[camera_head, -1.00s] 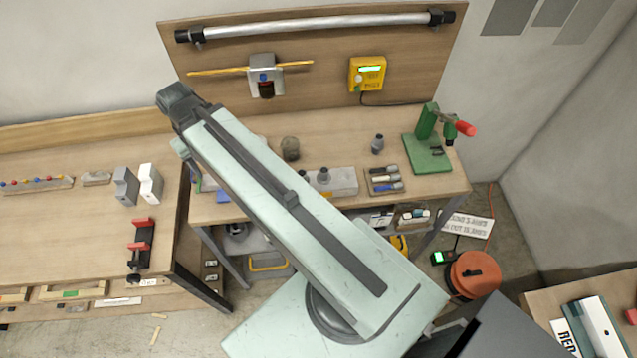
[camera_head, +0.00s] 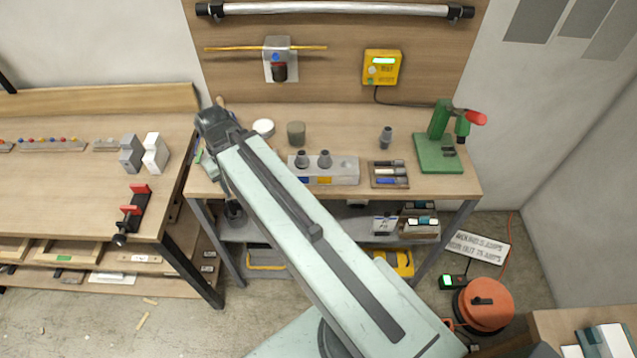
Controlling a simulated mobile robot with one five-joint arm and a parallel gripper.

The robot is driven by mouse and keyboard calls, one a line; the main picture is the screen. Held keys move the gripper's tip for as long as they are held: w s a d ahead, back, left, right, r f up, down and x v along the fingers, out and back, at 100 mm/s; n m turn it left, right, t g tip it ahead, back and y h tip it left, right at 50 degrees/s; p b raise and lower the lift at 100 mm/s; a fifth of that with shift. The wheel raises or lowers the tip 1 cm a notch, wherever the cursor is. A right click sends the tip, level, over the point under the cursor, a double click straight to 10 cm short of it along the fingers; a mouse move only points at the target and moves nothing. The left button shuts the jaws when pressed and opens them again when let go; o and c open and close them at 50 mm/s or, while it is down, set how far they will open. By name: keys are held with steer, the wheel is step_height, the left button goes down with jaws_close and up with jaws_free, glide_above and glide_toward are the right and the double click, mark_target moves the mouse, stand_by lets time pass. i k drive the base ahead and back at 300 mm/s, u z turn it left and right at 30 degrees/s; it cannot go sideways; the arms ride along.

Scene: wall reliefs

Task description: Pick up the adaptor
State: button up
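Several small dark grey stepped fittings look like adaptors. One fitting (camera_head: 386,138) stands upright alone on the right half of the middle workbench (camera_head: 430,187). Two more, a left fitting (camera_head: 302,159) and a right fitting (camera_head: 325,159), stand side by side in a light grey block (camera_head: 343,171). I cannot tell which one the task names. My arm reaches over the bench's left part, and its dark wrist end (camera_head: 215,126) is left of all these fittings and apart from them. My gripper's fingers cannot be made out, nor whether they hold anything.
A brown-grey cylinder (camera_head: 296,133) and a white round thing (camera_head: 264,128) stand behind the block. A tray of small tools (camera_head: 388,174) lies right of it. A green press (camera_head: 439,150) stands at the right end. The yellow box (camera_head: 382,67) hangs on the backboard.

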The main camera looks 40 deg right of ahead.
mark_target(301, 162)
steer(key=u, duration=0.05)
steer(key=k, duration=0.55)
steer(key=u, duration=1.2)
steer(key=i, duration=0.95)
steer(key=z, duration=0.65)
